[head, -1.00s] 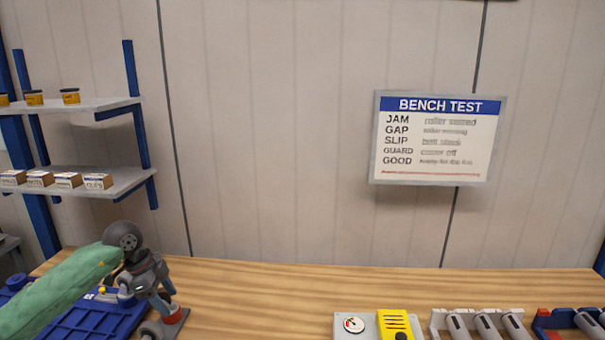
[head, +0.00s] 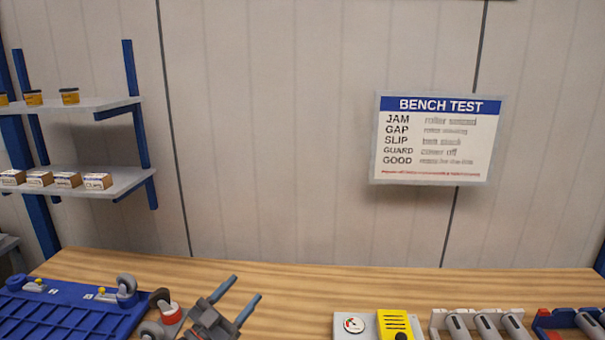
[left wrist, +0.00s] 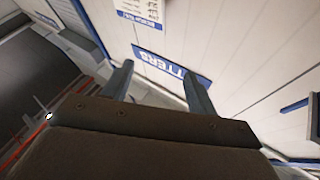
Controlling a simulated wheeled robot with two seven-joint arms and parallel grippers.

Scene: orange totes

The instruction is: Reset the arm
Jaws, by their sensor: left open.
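My left gripper (head: 241,289) is at the bottom of the head view, left of centre. Its two blue-grey fingers are apart, with nothing between them, and point up and to the right. In the left wrist view the same fingers (left wrist: 158,72) stand spread and empty, with wall and signs beyond them. The rest of my left arm is below the picture edge. My right gripper is in neither view.
A blue tray-like fixture (head: 65,312) with grey rollers lies on the wooden bench (head: 300,280) at left. A gauge box (head: 353,325), a yellow unit (head: 394,325) and grey cylinders (head: 487,324) stand at front right. Shelves (head: 100,181) hold small boxes. The bench middle is clear.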

